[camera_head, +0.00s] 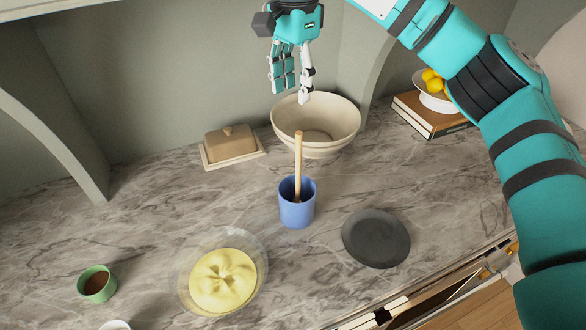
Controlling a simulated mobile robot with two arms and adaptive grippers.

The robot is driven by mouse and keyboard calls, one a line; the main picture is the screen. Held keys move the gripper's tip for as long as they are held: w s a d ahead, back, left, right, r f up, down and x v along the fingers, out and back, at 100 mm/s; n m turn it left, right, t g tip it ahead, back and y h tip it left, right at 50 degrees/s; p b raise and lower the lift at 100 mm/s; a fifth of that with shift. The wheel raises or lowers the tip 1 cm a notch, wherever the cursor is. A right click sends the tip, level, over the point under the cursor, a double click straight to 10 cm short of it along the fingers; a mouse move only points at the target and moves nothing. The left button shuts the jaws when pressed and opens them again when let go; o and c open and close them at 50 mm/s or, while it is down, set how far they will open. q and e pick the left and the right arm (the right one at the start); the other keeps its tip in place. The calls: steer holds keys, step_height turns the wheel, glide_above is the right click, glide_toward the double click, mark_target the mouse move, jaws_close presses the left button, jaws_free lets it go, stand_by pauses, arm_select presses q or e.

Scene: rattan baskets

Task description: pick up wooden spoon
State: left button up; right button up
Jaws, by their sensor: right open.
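The wooden spoon (298,160) stands nearly upright in a blue cup (297,212) at the middle of the marble counter. Its pale handle sticks up out of the cup, and its lower end is hidden inside. The right arm comes in from the right. My left gripper is not in view.
The cream bowl (345,112) stands close behind the cup. A dark plate (376,252) lies right of it, and a glass bowl of yellow dough (180,270) at front left.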

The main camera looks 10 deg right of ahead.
steer(key=p, duration=0.2)
glide_above(298, 179)
steer(key=f, duration=0.5)
steer(key=shift+w+a+f, duration=0.1)
steer(key=shift+w+a, duration=0.1)
steer(key=shift+w, duration=0.15)
step_height(298, 179, down, 12)
steer(key=p, duration=0.5)
steer(key=shift+d+p, duration=0.3)
steer(key=shift+p, duration=0.05)
steer(key=shift+r, duration=0.2)
jaws_close()
